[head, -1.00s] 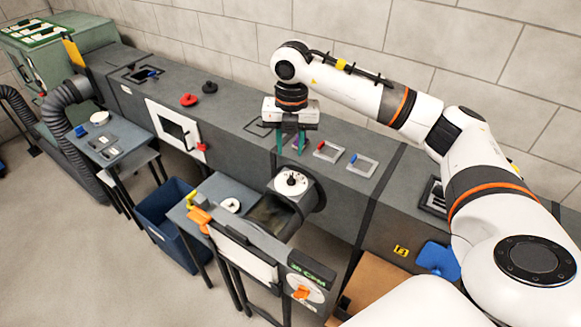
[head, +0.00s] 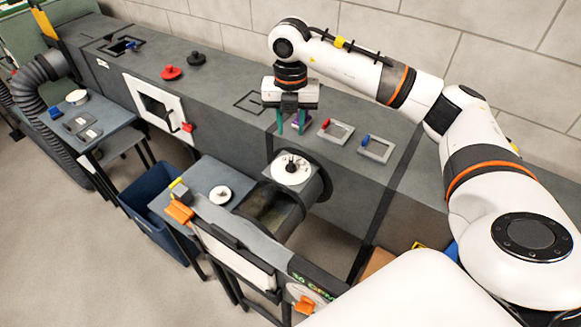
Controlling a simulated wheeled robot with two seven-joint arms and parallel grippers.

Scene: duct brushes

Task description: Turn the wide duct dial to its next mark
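A white round dial (head: 291,168) with a black knob and dark marks sits on top of the wide round duct stub (head: 316,186) at the front of the long grey duct. My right gripper (head: 291,130) points down above the duct top, behind the dial and apart from it. Its two teal fingers are spread, with no object visibly gripped. A small purple part shows behind the fingers, mostly hidden. My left gripper is out of view.
Red-handled (head: 335,131) and blue-handled (head: 376,147) frames lie right of the gripper. A red knob (head: 171,72) and black knob (head: 196,58) stand left. In front are a small table (head: 205,175), a blue bin (head: 150,195) and a panel with an orange-pointer dial (head: 304,303).

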